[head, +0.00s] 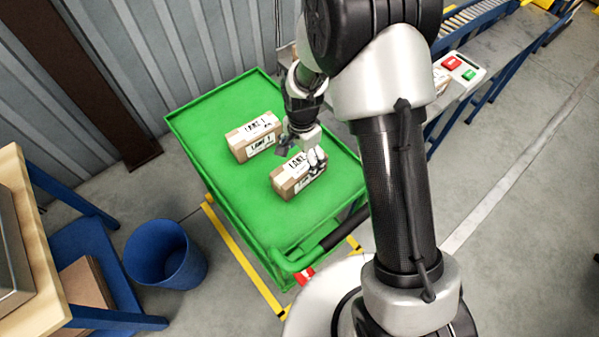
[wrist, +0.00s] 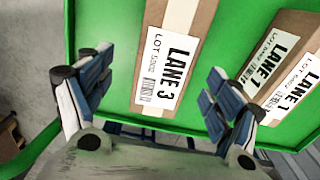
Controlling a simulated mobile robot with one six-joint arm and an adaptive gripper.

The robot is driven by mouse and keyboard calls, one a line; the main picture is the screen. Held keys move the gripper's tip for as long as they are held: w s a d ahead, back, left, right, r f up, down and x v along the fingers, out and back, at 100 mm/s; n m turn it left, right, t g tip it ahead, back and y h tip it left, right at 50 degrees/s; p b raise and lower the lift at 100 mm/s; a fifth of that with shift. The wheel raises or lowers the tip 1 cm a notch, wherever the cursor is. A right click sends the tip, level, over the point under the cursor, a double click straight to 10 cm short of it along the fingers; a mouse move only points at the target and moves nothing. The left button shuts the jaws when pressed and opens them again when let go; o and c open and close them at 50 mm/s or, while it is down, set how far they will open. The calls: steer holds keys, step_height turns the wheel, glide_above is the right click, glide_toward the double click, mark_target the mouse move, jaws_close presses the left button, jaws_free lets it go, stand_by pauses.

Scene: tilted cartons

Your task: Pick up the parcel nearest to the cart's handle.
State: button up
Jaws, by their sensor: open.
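Two brown cardboard parcels with white labels lie on the green cart (head: 225,190). The one nearer the cart's black handle bar (head: 345,228) is the near parcel (head: 288,186). In the wrist view this parcel (wrist: 190,25) shows a "LANE 3" label and lies between and beyond the fingers. The other parcel (head: 240,148), labelled "LANE 1", lies farther from the handle; it also shows at the right of the wrist view (wrist: 292,25). My gripper (head: 301,155) is open and empty, just over the near parcel, and partly covers it. Whether the fingers touch it I cannot tell.
A blue bin (head: 166,256) stands left of the cart. A wooden-topped bench (head: 22,230) is at the left edge. Green deck around the parcels is clear.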

mark_target(300, 164)
steer(key=f, duration=0.1)
steer(key=f+b, duration=0.1)
steer(key=f, duration=0.1)
steer(key=f+b, duration=0.1)
steer(key=f, duration=0.1)
steer(key=shift+w+a+f, duration=0.2)
steer(key=shift+w+a, duration=0.05)
steer(key=shift+a, duration=0.05)
steer(key=shift+r, duration=0.1)
steer(key=shift+c, duration=0.4)
steer(key=c, duration=1.3)
